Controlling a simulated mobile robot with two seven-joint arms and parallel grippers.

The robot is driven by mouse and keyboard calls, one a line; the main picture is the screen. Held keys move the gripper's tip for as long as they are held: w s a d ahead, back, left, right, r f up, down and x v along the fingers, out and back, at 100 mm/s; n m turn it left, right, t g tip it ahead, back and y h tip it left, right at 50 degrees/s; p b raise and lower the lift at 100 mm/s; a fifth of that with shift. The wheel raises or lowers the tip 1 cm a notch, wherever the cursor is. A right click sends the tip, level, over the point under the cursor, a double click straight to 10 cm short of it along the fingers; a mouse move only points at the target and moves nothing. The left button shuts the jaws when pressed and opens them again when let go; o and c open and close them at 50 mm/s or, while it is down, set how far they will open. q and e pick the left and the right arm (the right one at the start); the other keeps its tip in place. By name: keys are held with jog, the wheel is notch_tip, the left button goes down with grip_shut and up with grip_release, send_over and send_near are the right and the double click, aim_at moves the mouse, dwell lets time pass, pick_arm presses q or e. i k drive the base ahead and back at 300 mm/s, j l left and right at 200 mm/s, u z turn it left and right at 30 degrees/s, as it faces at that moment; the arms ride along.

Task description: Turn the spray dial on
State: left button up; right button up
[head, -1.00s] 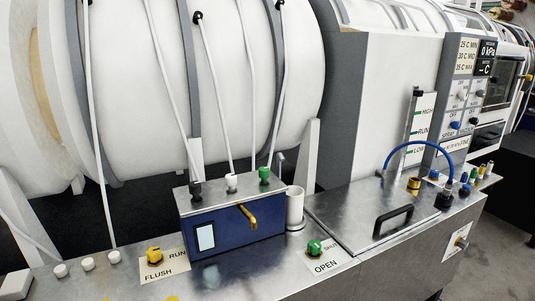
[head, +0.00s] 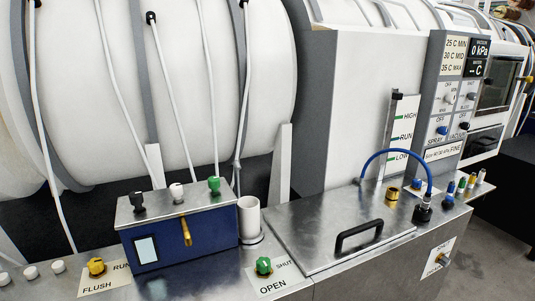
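The spray dial (head: 442,130) is a small blue knob on the grey control panel (head: 425,120) at the right of the head view. The word SPRAY is printed just below it and OFF above it. The exact way its pointer faces is too small to tell. A second knob, the vacuum dial (head: 463,126), sits to its right over the word VACUUM. Neither of my grippers shows in the head view.
A steel counter holds a blue box (head: 180,240) with a brass lever, a lidded hatch (head: 340,230) with a black handle, and a blue hose (head: 405,151) arching before the panel. A green valve (head: 263,265) sits in front. Dark floor lies at right.

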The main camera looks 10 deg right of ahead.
aim_at(442, 130)
jog(key=i+l, duration=0.1)
jog(key=l, duration=0.8)
jog(key=i+l+u, duration=0.15)
jog(key=l, duration=1.7)
jog(key=i+l, duration=0.1)
jog(key=l, duration=0.5)
jog(key=i+l+u, duration=0.1)
jog(key=l, duration=0.55)
jog(key=i+l+u, duration=0.1)
jog(key=l, duration=0.5)
